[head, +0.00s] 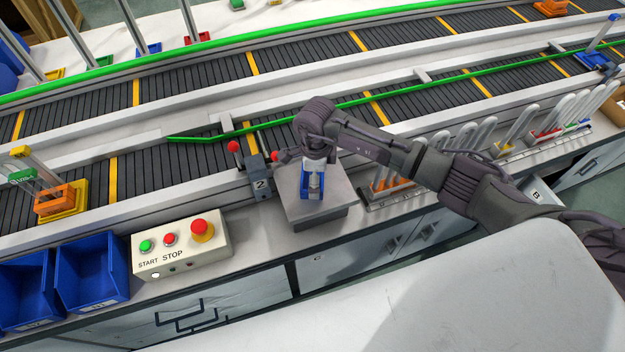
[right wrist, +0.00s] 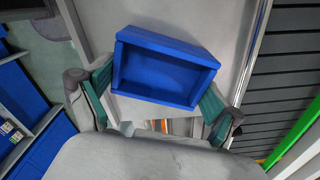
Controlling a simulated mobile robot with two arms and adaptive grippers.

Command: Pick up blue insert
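The blue insert (head: 312,187) is a small blue piece with pale parts, on or just above the small grey platform (head: 322,205) in the head view. In the right wrist view, the blue insert (right wrist: 165,72) shows as a shallow open blue box. My right gripper (head: 314,168) reaches down over it from above. In the right wrist view, the green-padded fingers of my right gripper (right wrist: 158,98) meet its two sides, so it looks shut on the insert. I cannot tell whether the insert touches the platform. My left gripper is not in view.
A grey block marked 2 (head: 260,178) stands left of the platform. A START/STOP box (head: 180,250) and blue bins (head: 92,270) are further left. A rack of pale upright pieces (head: 395,195) stands right. The conveyor (head: 180,170) and its green rail run behind.

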